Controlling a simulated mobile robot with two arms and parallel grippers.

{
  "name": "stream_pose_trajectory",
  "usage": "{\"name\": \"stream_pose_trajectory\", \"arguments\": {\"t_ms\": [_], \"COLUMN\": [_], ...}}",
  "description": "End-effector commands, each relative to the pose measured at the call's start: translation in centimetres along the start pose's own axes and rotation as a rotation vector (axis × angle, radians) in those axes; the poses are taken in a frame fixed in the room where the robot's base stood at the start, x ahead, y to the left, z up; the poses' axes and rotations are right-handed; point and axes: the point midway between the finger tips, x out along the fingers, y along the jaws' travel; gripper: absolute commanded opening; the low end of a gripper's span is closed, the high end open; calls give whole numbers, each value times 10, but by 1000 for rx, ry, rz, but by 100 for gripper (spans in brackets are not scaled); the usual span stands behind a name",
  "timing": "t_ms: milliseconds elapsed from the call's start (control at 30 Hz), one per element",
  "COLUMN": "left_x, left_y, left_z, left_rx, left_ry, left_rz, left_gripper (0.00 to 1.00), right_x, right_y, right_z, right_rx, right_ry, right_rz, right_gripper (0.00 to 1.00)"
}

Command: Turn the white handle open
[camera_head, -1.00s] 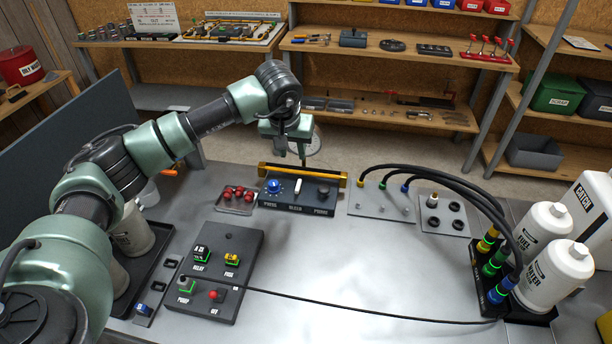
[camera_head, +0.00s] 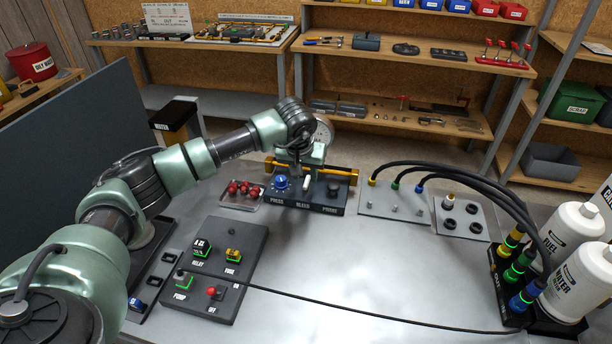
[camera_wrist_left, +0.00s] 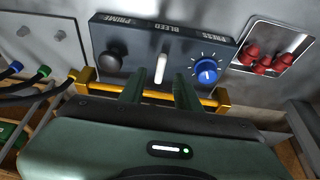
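The white handle (camera_head: 307,183) sits in the middle of a dark panel (camera_head: 318,206), above the label BLEED. In the left wrist view the white handle (camera_wrist_left: 160,68) stands across the panel's long side, tilted slightly. A blue PRESS knob (camera_wrist_left: 206,71) and a black PRIME knob (camera_wrist_left: 109,61) flank it. My left gripper (camera_wrist_left: 160,84) is open, its two green fingers spread either side of the handle's line. The fingertips are close to the handle's near end, and I see no contact. In the head view the left gripper (camera_head: 299,172) is just behind the panel. My right gripper is not seen.
A yellow bar (camera_head: 342,173) runs along the panel's back edge. A tray of red caps (camera_head: 242,194) stands left of the panel. A plate with black hoses (camera_head: 395,202) stands right. A relay board (camera_head: 222,270) lies nearer.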

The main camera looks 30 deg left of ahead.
Motion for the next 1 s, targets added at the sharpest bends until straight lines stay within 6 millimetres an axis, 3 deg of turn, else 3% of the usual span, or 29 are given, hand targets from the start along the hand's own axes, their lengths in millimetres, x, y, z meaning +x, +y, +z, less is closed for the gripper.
{"name": "stream_pose_trajectory", "arguments": {"t_ms": [200,533,633,667,1000], "left_x": [24,29,29,29,29], "left_y": [0,0,0,0,0], "left_z": [0,0,0,0,0], "left_rx": [0,1,1,1,-16], "left_ry": [-1,0,0,0,1], "left_rz": [1,0,0,0,-7], "left_gripper": [33,33,5,0,0], "right_x": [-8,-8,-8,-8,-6], "right_y": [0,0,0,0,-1], "right_z": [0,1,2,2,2], "right_rx": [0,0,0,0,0], "right_ry": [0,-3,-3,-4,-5], "right_rz": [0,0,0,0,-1], "right_gripper": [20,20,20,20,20]}}
